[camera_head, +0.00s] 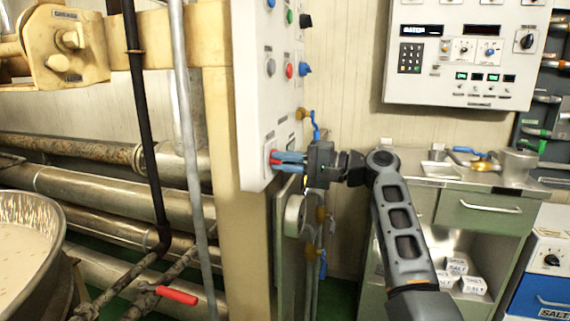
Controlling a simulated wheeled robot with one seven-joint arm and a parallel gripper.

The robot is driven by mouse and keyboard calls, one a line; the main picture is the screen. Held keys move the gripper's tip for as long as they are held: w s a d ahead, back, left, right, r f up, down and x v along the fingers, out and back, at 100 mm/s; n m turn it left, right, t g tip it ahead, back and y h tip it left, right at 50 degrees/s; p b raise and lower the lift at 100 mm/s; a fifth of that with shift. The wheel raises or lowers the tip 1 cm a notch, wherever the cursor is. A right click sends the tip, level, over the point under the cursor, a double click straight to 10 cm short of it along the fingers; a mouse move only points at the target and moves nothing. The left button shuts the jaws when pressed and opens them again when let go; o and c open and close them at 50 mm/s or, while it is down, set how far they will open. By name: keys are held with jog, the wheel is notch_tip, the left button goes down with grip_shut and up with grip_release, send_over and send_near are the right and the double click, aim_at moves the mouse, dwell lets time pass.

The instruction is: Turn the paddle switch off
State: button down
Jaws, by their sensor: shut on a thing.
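A tall white control panel (258,95) stands on a cream post left of centre. It bears several knobs and buttons, seen at a steep angle. My gripper (276,159) reaches in from the right at the panel's lower part. Its bluish-grey fingers are closed around a small red switch part (273,162), which I take to be the paddle switch. The fingers hide most of the switch, so its exact position cannot be told.
A large kettle (45,235) with pale contents is at lower left, beside steel pipes and a red-handled valve (177,295). A grey-green cabinet (480,212) stands right of my arm, under a second control box (460,75). Valves and pipes (318,225) run close below my gripper.

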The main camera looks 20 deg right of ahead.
jog(key=shift+f, duration=0.1)
jog(key=c, duration=1.1)
grip_release()
jog(key=shift+c, duration=0.2)
jog(key=shift+s+d, duration=0.1)
jog(key=v, duration=0.7)
jog(key=shift+d, duration=0.2)
jog(key=shift+s, duration=0.15)
